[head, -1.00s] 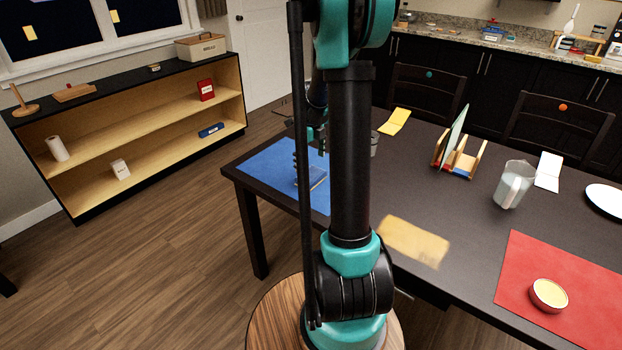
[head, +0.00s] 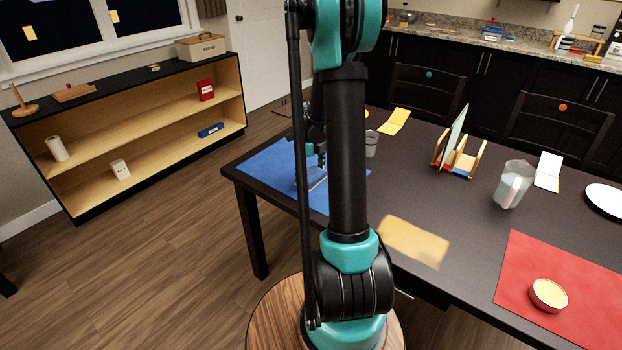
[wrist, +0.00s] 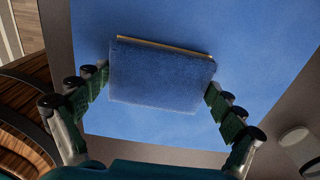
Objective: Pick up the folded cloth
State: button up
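The folded cloth (wrist: 160,78) is dark blue with a yellowish edge along its far side. It lies on the blue mat (wrist: 245,40) at the table's left end. In the head view the cloth (head: 317,180) is partly hidden by my arm. My gripper (wrist: 158,92) is open, with one finger at each side of the cloth in the wrist view. The left fingertip looks very close to the cloth's left edge and the right fingertip close to its right edge; I cannot tell whether they touch it. In the head view the gripper is largely hidden behind my arm.
A grey cup (head: 372,145) stands just right of the blue mat. A yellow card (head: 395,121), a wooden rack (head: 460,158) with a plate, a glass pitcher (head: 512,185) and a red mat (head: 565,290) with a bowl (head: 549,295) lie farther right. A tan patch (head: 414,241) lies near the front edge.

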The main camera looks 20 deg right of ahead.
aim_at(311, 173)
jog(key=shift+c, duration=1.1)
notch_tip(311, 173, up, 20)
jog(key=o, duration=0.7)
jog(key=c, duration=0.5)
